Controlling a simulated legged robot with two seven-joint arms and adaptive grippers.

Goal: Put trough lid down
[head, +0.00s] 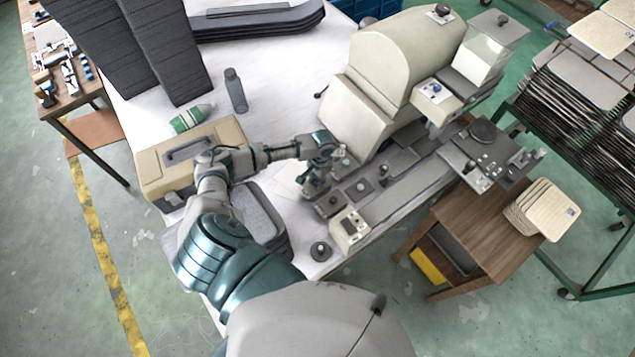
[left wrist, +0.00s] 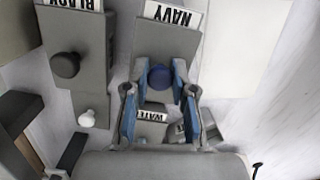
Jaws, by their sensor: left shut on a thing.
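In the left wrist view, my left gripper (left wrist: 160,92) has its two blue-padded fingers closed around a dark blue knob (left wrist: 160,77). The knob belongs to a grey lid (left wrist: 165,40) beside a white label reading NAVY (left wrist: 172,16). Whether the lid rests on its trough or hangs just above it, I cannot tell. In the head view, my left gripper (head: 314,184) is over the near-left end of the machine's bed, and the arm hides part of it. My right gripper is in neither view.
A grey block with a dark knob (left wrist: 66,65) and BLACK label (left wrist: 75,4) stands to the left. A WATER label (left wrist: 152,115) shows between the fingers. The cream machine (head: 400,60) stands behind; a tan case (head: 150,165) and grey bottle (head: 236,92) are left.

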